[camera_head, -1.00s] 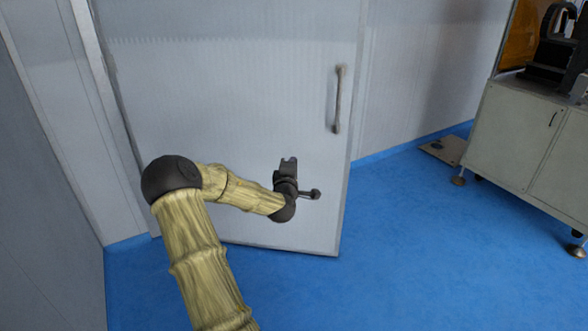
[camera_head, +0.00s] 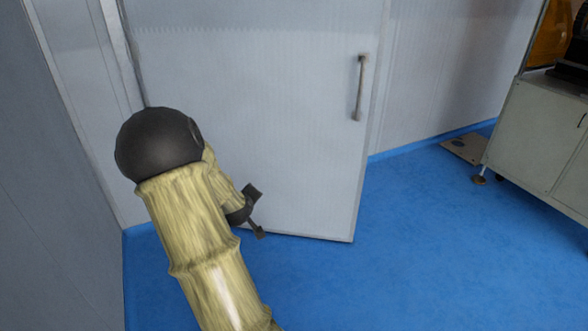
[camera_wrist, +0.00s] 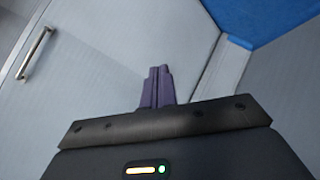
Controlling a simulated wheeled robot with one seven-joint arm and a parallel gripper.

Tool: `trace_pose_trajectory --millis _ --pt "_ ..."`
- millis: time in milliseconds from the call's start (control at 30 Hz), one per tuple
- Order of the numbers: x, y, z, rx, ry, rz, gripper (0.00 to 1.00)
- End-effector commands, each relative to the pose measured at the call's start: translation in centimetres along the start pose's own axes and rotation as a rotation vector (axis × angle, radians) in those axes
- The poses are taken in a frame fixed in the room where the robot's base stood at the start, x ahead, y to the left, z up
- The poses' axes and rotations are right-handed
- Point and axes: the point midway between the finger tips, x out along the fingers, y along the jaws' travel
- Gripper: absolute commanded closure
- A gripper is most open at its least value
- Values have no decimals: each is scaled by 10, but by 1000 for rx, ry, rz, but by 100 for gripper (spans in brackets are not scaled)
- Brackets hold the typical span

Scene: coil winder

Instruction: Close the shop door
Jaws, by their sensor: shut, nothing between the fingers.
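The shop door (camera_head: 270,110) is a pale grey panel standing ajar in the head view, its lower edge out over the blue floor. Its upright metal handle (camera_head: 359,88) is near the right edge. The handle also shows at upper left in the wrist view (camera_wrist: 36,53), tilted. My gripper (camera_wrist: 157,72) has its purple fingers together and empty, with the door panel behind them. In the head view its dark end is small, low before the door's left half and well away from the handle. My arm hides part of the door's lower left.
A grey cabinet (camera_head: 540,140) with a machine on top stands at right. A flat plate (camera_head: 465,148) lies on the floor by the back wall. A grey wall (camera_head: 60,190) runs close along the left. Blue floor (camera_head: 430,240) is open to the right of the door.

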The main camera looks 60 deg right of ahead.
Motion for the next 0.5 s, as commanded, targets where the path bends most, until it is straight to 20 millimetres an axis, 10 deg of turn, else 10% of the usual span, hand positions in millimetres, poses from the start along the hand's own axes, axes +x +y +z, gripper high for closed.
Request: trace_pose_trajectory --millis 300,500 --pt "-173 -178 -13 96 -165 -545 100" --pt "-269 -223 25 12 -307 -696 100"
